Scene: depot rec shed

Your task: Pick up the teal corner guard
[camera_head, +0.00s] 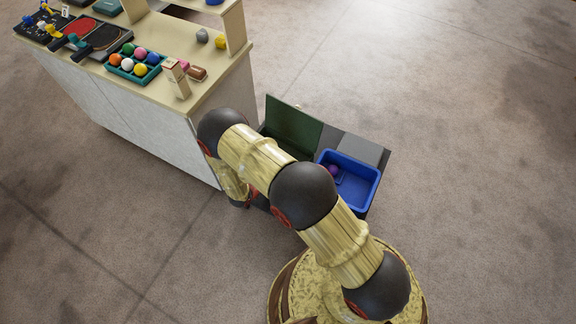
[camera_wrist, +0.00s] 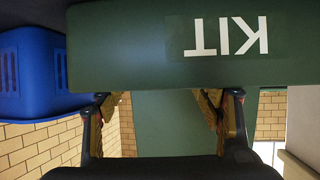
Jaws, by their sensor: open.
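I cannot pick out a teal corner guard for certain in either view. A teal piece (camera_head: 108,6) lies at the back of the counter, too cut off and small to name. My gripper (camera_wrist: 165,100) is open and empty in the wrist view, with its fingers spread below a green panel lettered KIT (camera_wrist: 130,45), which appears upside down. The green kit box (camera_head: 292,125) shows in the head view on a low dark stand, partly hidden by my arm. In the head view my gripper is hidden behind my arm.
A blue bin (camera_head: 366,181) holding a purple ball (camera_head: 333,169) stands right of the kit box; it also shows in the wrist view (camera_wrist: 30,75). The counter (camera_head: 225,75) holds a teal ball tray (camera_head: 127,75), paddles and blocks. Carpet at right is clear.

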